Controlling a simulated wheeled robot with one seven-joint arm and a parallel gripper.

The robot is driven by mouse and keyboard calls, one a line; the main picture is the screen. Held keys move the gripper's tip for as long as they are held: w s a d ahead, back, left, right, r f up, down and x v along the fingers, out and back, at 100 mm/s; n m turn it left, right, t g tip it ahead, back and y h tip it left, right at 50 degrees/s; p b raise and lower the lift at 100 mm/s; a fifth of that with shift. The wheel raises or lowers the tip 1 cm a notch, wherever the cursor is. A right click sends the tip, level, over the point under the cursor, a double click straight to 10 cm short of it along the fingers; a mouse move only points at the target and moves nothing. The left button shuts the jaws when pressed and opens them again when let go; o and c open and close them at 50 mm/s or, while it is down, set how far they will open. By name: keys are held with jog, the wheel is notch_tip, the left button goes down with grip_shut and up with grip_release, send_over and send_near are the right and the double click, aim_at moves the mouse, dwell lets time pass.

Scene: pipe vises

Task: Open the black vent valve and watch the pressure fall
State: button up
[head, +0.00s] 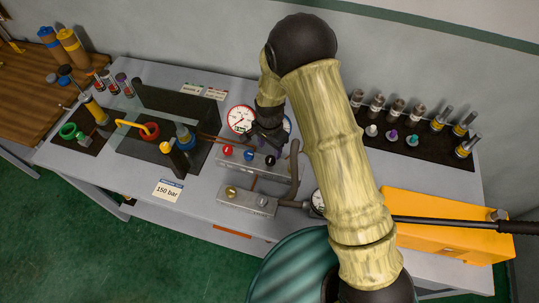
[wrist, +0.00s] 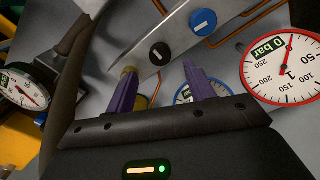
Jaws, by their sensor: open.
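The black vent valve (head: 270,160) is the right-hand knob on a grey metal block, beside a blue knob (head: 249,155) and a red knob (head: 228,150). A red-rimmed gauge (wrist: 285,68) has a display that seems to read 0 bar. A blue-rimmed gauge (wrist: 182,95) is partly hidden by a finger.
A third gauge (head: 318,202) sits by the lower block (head: 246,201) and a grey hose (head: 295,170). A yellow pump (head: 435,235) with a long black handle stands at right. A 150 bar card (head: 168,189) lies at the front. My arm hides part of the bench.

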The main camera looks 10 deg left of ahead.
aim_at(270, 160)
jog(key=shift+f+p, duration=0.95)
jog(key=shift+f, duration=2.4)
jog(key=c, duration=1)
